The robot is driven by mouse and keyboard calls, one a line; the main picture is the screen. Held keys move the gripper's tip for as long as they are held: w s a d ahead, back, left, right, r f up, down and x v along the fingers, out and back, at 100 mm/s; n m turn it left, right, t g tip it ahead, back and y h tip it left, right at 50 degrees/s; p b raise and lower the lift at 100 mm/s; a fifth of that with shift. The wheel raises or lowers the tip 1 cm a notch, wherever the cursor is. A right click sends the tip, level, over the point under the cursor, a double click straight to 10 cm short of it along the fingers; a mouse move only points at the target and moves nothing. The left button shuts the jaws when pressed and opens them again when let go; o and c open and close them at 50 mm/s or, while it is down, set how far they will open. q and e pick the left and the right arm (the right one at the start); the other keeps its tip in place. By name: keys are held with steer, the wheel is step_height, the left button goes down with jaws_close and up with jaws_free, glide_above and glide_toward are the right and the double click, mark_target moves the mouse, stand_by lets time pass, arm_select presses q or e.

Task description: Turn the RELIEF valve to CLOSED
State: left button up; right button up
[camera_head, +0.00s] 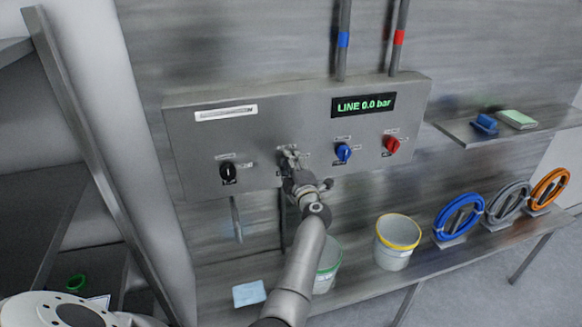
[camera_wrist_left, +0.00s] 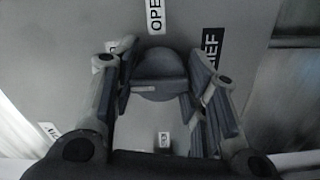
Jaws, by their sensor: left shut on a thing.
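The RELIEF valve (camera_wrist_left: 160,72) is a dark round knob on the grey panel (camera_head: 300,110). In the left wrist view a partly hidden black label reading "IEF" (camera_wrist_left: 213,45) is to its upper right, and a white label reading "OPE" (camera_wrist_left: 156,15) is above it. My left gripper (camera_head: 291,160) reaches the panel between the black knob and the blue knob. In the left wrist view its fingers (camera_wrist_left: 162,62) stand on both sides of the knob, shut on it. In the head view the gripper hides most of this knob. My right gripper is out of view.
A black knob (camera_head: 227,171), a blue knob (camera_head: 344,152) and a red knob (camera_head: 392,144) are on the panel. The display (camera_head: 363,104) reads "LINE 0.0 bar". Below, a green-rimmed bucket (camera_head: 327,268) and a yellow-rimmed bucket (camera_head: 394,255) stand on the shelf.

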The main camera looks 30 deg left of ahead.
arm_select(q)
steer(key=shift+f, duration=0.1)
stand_by(0.3)
steer(key=o, duration=1)
steer(key=shift+o, duration=0.2)
